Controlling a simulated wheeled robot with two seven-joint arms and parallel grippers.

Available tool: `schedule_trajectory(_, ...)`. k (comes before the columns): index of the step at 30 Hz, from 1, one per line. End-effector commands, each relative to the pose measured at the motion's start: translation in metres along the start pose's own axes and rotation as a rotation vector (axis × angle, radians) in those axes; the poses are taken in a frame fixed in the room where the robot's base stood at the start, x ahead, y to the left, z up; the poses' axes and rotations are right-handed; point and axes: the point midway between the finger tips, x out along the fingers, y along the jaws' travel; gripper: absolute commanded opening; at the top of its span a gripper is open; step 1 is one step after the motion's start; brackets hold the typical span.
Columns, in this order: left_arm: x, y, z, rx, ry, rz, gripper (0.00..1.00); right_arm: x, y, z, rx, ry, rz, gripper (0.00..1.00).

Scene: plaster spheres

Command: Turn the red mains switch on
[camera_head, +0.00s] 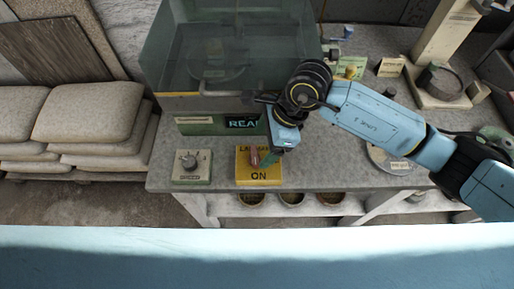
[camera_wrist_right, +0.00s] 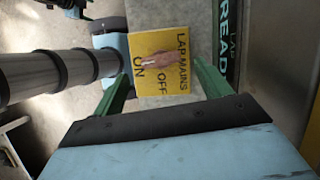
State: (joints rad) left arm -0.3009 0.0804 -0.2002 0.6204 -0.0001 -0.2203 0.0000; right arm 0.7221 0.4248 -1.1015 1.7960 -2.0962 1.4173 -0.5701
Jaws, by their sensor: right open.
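The yellow switch box (camera_head: 243,178) is on the front edge of the grey bench, lettered "LAP MAINS" and "ON". Its red switch lever (camera_head: 254,156) sticks up from the middle. In the right wrist view the box (camera_wrist_right: 178,82) also shows "OFF", and the reddish lever (camera_wrist_right: 166,63) lies between the fingers; I cannot tell its setting for sure. My right gripper (camera_head: 265,159) is above the box, at the lever. Its green fingers (camera_wrist_right: 163,68) are open, one on each side of the box in that view; contact with the lever cannot be told. My left gripper is not in view.
A grey knob box (camera_head: 190,179) is left of the switch box. A green lettered panel (camera_head: 195,124) and a glass-sided tank (camera_head: 185,60) stand behind. Several small bowls (camera_head: 291,198) sit on the shelf below. Stacked sacks (camera_head: 88,108) are at the left.

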Motion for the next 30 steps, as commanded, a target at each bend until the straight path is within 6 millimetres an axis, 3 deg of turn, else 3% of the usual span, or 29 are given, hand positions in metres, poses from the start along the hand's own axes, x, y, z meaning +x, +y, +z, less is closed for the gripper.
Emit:
schedule_trajectory(3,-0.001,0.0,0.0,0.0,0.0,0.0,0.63,0.021,0.001,0.001,0.001,-0.001,0.002,0.76)
schedule_trajectory(9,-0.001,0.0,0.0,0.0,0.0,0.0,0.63,0.041,0.0,0.0,0.0,-0.001,0.0,0.76)
schedule_trajectory(20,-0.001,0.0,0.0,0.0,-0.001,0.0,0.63,0.045,0.0,0.001,0.0,-0.002,-0.001,0.75)
schedule_trajectory(30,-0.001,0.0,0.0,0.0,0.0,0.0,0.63,0.044,0.0,0.0,0.0,-0.002,-0.001,0.32)
